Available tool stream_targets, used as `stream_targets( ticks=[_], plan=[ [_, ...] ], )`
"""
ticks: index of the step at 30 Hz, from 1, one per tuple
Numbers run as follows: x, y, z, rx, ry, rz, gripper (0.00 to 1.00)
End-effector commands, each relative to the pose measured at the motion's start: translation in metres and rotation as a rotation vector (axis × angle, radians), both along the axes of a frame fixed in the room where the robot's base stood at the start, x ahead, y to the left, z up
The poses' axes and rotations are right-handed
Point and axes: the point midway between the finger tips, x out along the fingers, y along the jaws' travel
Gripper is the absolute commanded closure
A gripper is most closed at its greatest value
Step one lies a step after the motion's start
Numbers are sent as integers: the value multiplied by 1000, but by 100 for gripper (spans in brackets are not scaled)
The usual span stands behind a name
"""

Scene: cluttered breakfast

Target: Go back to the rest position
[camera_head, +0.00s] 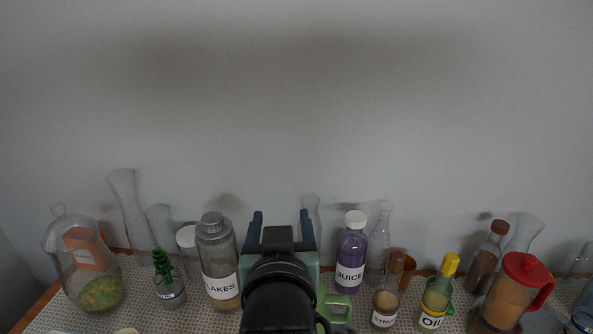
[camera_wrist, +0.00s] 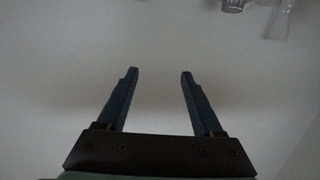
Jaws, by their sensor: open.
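My gripper (camera_head: 281,228) is raised in the middle of the head view, its two dark blue fingers spread apart. In the wrist view my gripper (camera_wrist: 158,74) is open, with nothing between the fingers, against the pale wall. My arm hides part of the table in the head view, including part of a green mug (camera_head: 334,308).
To the right are a purple juice bottle (camera_head: 351,252), a syrup bottle (camera_head: 386,300), an oil bottle (camera_head: 437,295) and a red-lidded pitcher (camera_head: 512,293). The wall (camera_head: 300,90) rises behind.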

Motion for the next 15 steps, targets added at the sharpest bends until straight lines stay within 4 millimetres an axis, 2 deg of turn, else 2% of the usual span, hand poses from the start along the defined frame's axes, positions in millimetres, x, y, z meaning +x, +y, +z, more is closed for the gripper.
stream_targets(
  ticks=[1, 2, 3, 6, 9, 12, 15],
  plan=[
    [-5, -20, 37, 21, -94, -39, 32],
    [-9, -30, 57, 35, -147, -60, 32],
    [-14, -29, 87, 39, -234, -57, 32],
    [-36, -27, 161, 43, -464, -47, 32],
    [-67, -26, 223, 47, -670, -42, 32],
    [-98, -26, 267, 50, -833, -38, 32],
    [-122, -25, 294, 52, -944, -35, 32]
  ],
)
